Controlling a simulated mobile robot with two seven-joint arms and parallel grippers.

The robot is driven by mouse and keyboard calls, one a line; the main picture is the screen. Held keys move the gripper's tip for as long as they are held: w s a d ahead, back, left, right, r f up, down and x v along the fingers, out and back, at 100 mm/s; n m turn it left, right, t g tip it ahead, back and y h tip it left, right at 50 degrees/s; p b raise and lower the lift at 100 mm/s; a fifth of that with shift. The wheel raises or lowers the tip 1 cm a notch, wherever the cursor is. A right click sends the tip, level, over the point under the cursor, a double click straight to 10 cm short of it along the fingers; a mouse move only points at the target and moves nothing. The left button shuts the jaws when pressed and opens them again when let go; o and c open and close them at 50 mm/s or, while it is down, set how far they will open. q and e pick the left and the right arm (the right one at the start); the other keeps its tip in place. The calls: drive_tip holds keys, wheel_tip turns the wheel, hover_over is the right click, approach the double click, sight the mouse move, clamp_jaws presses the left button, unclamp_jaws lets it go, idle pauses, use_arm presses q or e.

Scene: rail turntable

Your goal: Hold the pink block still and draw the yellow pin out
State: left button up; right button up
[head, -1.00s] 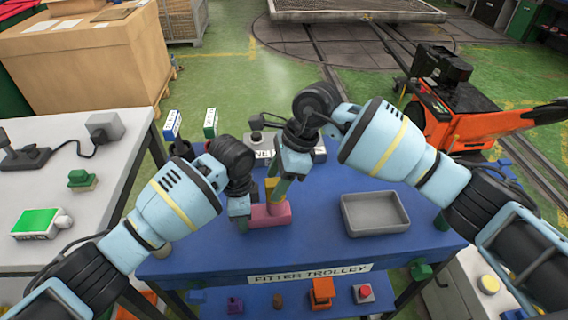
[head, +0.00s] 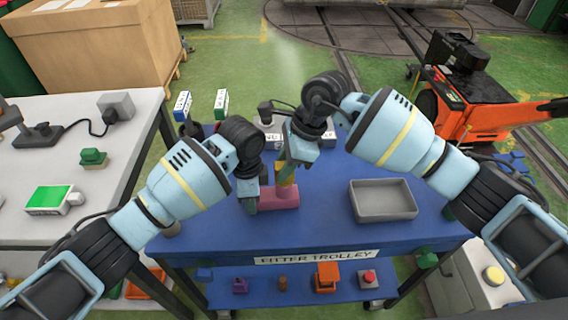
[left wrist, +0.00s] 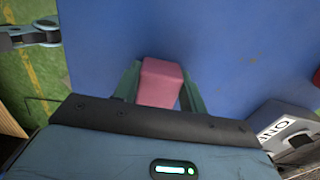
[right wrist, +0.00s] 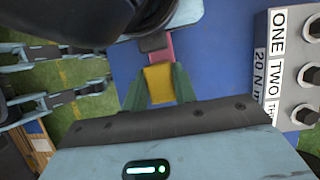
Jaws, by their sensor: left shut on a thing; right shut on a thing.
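The pink block (head: 282,200) lies on the blue top of the trolley, left of its middle. My left gripper (head: 252,196) comes in from the left and is shut on the block. In the left wrist view the pink block (left wrist: 160,84) sits between its two fingers. The yellow pin (right wrist: 159,84) is between the fingers of my right gripper (right wrist: 158,92), which is shut on it. In the head view the right gripper (head: 287,172) is above the block, its fingers partly covering the pin. Whether the pin's lower end is in the block is hidden.
An empty grey tray (head: 384,216) stands to the right on the trolley top (head: 325,215). A grey unit with labels ONE and TWO (right wrist: 285,65) stands behind the block. Bare blue surface lies between block and tray. A white bench (head: 100,190) is at the left.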

clamp_jaws()
use_arm(q)
drive_tip(key=shift+f, duration=0.1)
use_arm(e)
drive_tip(key=shift+r, duration=0.8)
drive_tip(key=shift+r, duration=2.9)
drive_tip(key=shift+r, duration=0.1)
wheel_tip(320, 180, up, 5)
drive_tip(key=shift+f, duration=0.1)
